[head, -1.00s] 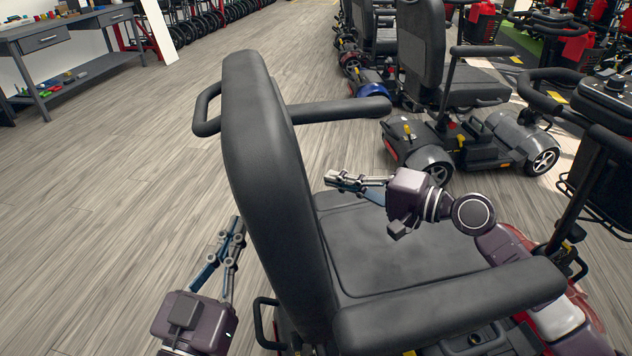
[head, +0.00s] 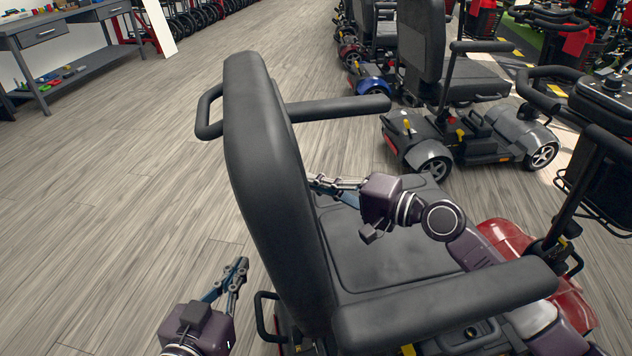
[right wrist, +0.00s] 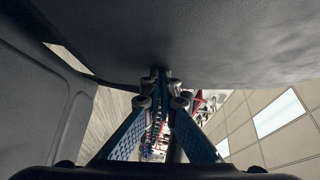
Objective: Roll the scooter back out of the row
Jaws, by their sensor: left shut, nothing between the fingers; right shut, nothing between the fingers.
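The nearest scooter has a black padded seat (head: 390,255), a tall backrest (head: 265,165), two armrests and a red body (head: 505,240). My left gripper (head: 238,270) is shut and empty behind the backrest, over the floor at lower left. My right gripper (head: 318,185) reaches across the seat from the right, shut and empty, with its tips at the front face of the backrest. In the right wrist view its closed fingers (right wrist: 160,85) point at a dark surface (right wrist: 200,40) close ahead; I cannot tell if they touch it.
A grey scooter (head: 465,135) stands beyond the near one, with others (head: 370,80) farther along the row. The scooter's tiller (head: 590,150) stands at the right. A workbench (head: 75,50) is at upper left. The wooden floor (head: 120,190) behind the backrest is clear.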

